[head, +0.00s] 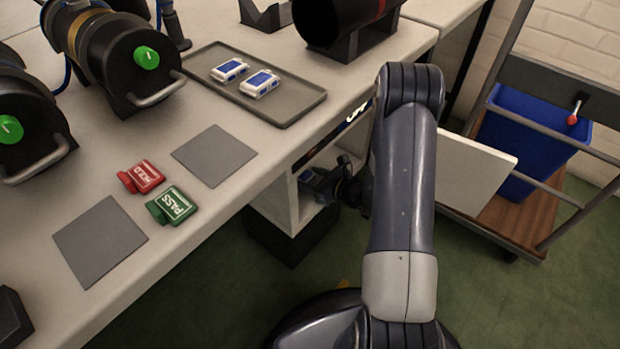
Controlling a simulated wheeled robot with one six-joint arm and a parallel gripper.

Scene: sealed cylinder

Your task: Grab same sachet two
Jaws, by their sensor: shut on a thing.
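Two small white-and-blue packets, which look like the sachets, lie side by side on the grey tray (290,112): a left packet (229,70) and a right packet (260,83). My gripper (322,184) is small and dark in the head view, at the opening of the cabinet under the bench, well below and right of the tray. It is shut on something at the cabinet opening. What it holds is too dark and small to make out, and my arm hides part of the area.
The cabinet door (470,172) stands open. A red FAIL tag (142,177) and a green PASS tag (172,206) lie between two grey squares (214,155) (100,240). Black cylinders (125,62) stand left. A blue bin (520,145) sits in a cart at right.

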